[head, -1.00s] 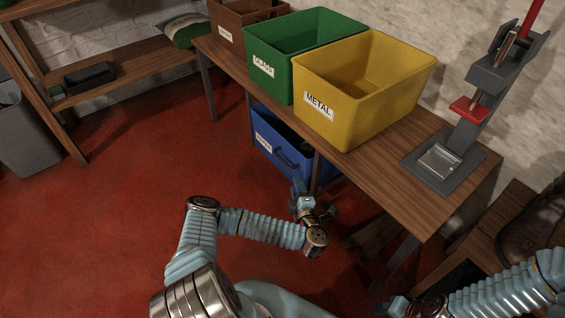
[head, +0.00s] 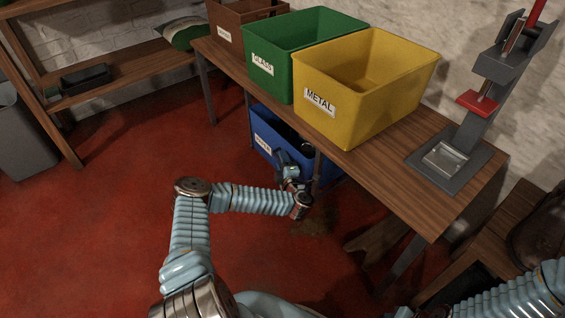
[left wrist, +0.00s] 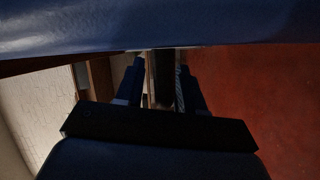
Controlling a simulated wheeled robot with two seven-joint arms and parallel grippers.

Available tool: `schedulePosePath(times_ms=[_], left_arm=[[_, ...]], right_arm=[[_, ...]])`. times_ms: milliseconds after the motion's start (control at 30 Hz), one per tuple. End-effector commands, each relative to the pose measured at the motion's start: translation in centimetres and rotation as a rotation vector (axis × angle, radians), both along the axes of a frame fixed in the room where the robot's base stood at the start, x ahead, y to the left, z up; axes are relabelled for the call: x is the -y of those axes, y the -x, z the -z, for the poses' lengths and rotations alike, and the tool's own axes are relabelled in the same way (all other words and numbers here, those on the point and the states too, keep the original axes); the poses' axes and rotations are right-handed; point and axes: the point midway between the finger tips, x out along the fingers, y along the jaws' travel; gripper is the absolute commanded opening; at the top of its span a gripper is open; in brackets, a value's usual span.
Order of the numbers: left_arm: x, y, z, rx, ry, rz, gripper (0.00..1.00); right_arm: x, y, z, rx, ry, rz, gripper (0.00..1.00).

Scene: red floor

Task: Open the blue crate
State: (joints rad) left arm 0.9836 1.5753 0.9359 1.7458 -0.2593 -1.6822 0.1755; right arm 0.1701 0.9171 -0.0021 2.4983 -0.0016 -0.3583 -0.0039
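The blue crate (head: 262,128) stands low under the wooden table, with a white label on its front. Its open top shows a dark inside, partly hidden by the table and a table leg. My left gripper (head: 281,158) is at the crate's front face, to the right of the label, and hides part of that face. In the left wrist view the two fingers (left wrist: 161,72) are apart, with a gap between them. A blue surface (left wrist: 160,30) fills the top of that view, close to the fingertips. I cannot tell whether they touch it. My right gripper is out of view.
On the table (head: 385,165) stand a yellow METAL crate (head: 350,120), a green GLASS crate (head: 275,85), a brown crate (head: 225,30) and a grey press with a red part (head: 465,140). Red floor is clear at left.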

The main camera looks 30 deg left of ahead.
Motion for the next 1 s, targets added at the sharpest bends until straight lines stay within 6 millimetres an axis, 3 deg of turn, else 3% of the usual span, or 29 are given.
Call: schedulePosePath(times_ms=[233,500,1000], left_arm=[[-0.08,-0.07,0.00,0.000,0.000,0.000,0.38],[-0.05,-0.05,0.01,-0.001,-0.001,0.000,0.00],[-0.85,-0.01,0.00,-0.001,-0.002,-0.002,0.00]], right_arm=[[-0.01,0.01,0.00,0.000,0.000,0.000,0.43],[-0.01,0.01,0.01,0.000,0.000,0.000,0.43],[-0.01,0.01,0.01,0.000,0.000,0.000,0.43]])
